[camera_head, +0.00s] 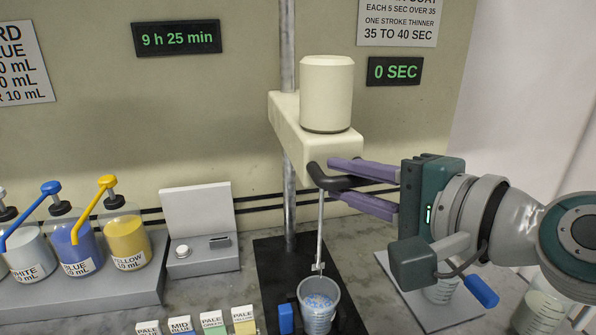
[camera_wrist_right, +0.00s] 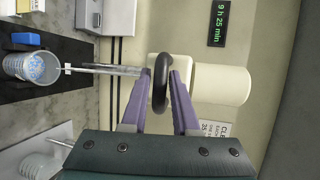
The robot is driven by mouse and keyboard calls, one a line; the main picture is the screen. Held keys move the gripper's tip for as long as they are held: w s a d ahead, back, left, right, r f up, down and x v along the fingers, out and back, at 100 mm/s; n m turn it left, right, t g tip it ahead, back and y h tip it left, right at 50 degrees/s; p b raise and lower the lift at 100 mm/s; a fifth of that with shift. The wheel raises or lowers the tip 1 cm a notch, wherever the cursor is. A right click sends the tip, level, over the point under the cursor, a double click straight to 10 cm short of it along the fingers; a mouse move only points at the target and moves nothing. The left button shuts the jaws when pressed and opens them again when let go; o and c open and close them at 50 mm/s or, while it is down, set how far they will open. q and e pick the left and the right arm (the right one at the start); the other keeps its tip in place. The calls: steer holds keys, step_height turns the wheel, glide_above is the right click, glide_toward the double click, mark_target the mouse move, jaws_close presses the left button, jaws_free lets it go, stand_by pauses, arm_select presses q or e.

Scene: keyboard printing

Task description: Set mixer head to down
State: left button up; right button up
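The mixer's cream head (camera_head: 313,138) is an arm on a vertical metal post, with a cream motor cylinder (camera_head: 326,92) on top. A thin stirring rod (camera_head: 320,235) hangs from it, its lower end just above a cup of blue-speckled contents (camera_head: 318,303). A black curved handle (camera_head: 318,176) sticks out at the head's front end. My right gripper (camera_head: 350,184) has its purple fingers on either side of this handle and appears shut on it. The right wrist view shows the handle (camera_wrist_right: 161,72) between the fingertips. My left gripper is not in view.
Blue and yellow pump bottles (camera_head: 127,240) stand on a grey stand at left. A grey device (camera_head: 202,255) with a button sits left of the post. Small labelled blocks (camera_head: 212,320) lie in front. Another cup (camera_head: 441,291) stands below my right arm.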

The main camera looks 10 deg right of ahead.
jaws_close()
stand_by(1.0)
